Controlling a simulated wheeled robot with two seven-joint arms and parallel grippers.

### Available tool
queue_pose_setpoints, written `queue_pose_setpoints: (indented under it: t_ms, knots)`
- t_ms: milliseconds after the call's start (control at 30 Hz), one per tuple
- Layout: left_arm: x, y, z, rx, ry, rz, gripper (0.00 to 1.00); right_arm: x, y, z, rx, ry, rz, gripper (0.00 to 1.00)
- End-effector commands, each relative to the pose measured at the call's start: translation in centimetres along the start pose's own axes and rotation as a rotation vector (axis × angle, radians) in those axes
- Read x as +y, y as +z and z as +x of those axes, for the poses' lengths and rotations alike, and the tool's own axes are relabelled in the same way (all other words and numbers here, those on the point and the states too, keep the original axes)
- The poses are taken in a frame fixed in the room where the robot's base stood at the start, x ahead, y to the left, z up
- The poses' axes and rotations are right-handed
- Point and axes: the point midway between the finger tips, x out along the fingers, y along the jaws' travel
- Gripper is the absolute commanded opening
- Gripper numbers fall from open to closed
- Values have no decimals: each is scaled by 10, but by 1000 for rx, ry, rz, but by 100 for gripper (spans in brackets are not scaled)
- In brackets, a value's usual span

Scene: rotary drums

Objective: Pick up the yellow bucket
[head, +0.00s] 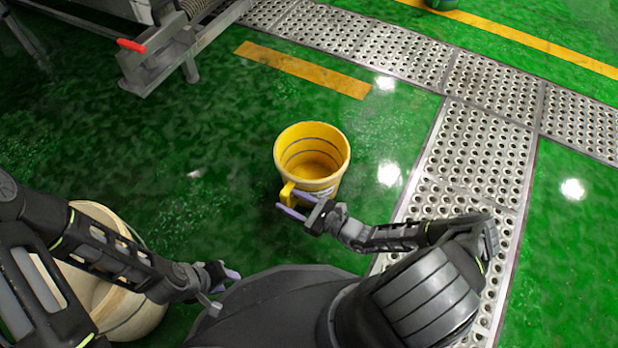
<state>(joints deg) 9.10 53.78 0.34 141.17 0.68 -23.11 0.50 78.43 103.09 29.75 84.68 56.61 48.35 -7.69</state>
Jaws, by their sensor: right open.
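The yellow bucket (312,165) stands upright on the green floor near the middle of the head view, its open top facing up and its inside looking empty. A yellow handle (287,193) sticks out on its lower left side. My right gripper (291,203) is open at the handle, its purple-padded fingers on either side of the handle's lower part; I cannot tell whether they touch it. My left gripper (222,290) is lower left, apart from the yellow bucket, with its fingers spread and nothing seen between them.
A large cream tub (130,312) stands at lower left, partly hidden behind my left arm. Perforated metal floor plates (480,150) run along the right. A metal machine frame with a red lever (131,45) is at upper left. The green floor around the bucket is clear.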

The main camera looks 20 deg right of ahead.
Motion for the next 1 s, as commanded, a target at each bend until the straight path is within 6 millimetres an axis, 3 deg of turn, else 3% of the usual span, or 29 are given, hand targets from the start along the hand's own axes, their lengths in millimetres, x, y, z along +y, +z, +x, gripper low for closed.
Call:
queue_pose_setpoints:
  t_ms: [200, 400, 1000]
  knots:
    - [-6, -1, 17, 3, 2, -2, 36, -1, -5, 29, -4, 3, 1, 45]
    - [-7, -2, 20, 3, 3, -3, 36, -1, -2, 49, -2, 1, 1, 45]
    - [-7, -2, 19, 3, 4, -2, 36, -2, -1, 49, -1, 1, 1, 45]
